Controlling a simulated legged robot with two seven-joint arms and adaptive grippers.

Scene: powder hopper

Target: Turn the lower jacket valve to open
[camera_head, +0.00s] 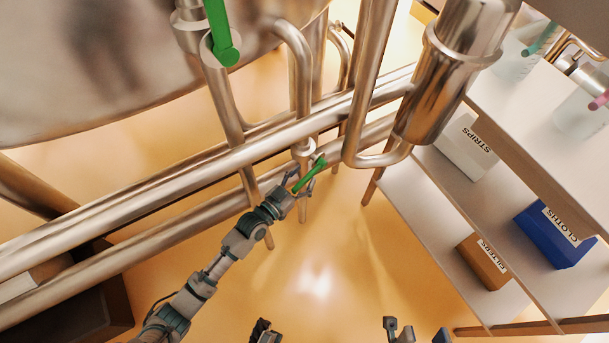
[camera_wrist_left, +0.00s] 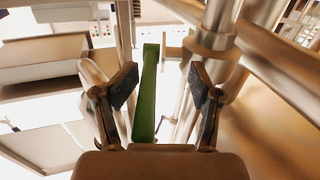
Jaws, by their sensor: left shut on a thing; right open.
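The lower jacket valve has a green lever handle (camera_head: 317,169), set on a steel stub below the horizontal pipes. My left gripper (camera_head: 300,184) reaches up from the lower left and is shut on this handle. In the left wrist view the green handle (camera_wrist_left: 146,95) stands upright between the two dark finger pads of my left gripper (camera_wrist_left: 165,85). The fingers hide part of the valve body. My right gripper (camera_head: 415,331) shows only partly at the bottom edge, open and away from the valve.
Steel pipes (camera_head: 180,190) run diagonally above the valve. Another green handle (camera_head: 220,35) hangs higher, near the vessel (camera_head: 110,70). A shelf (camera_head: 410,195) on the right holds STRIPS (camera_head: 466,148), FILTERS (camera_head: 483,262) and CLOTHS (camera_head: 553,236) boxes. Floor below the valve is clear.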

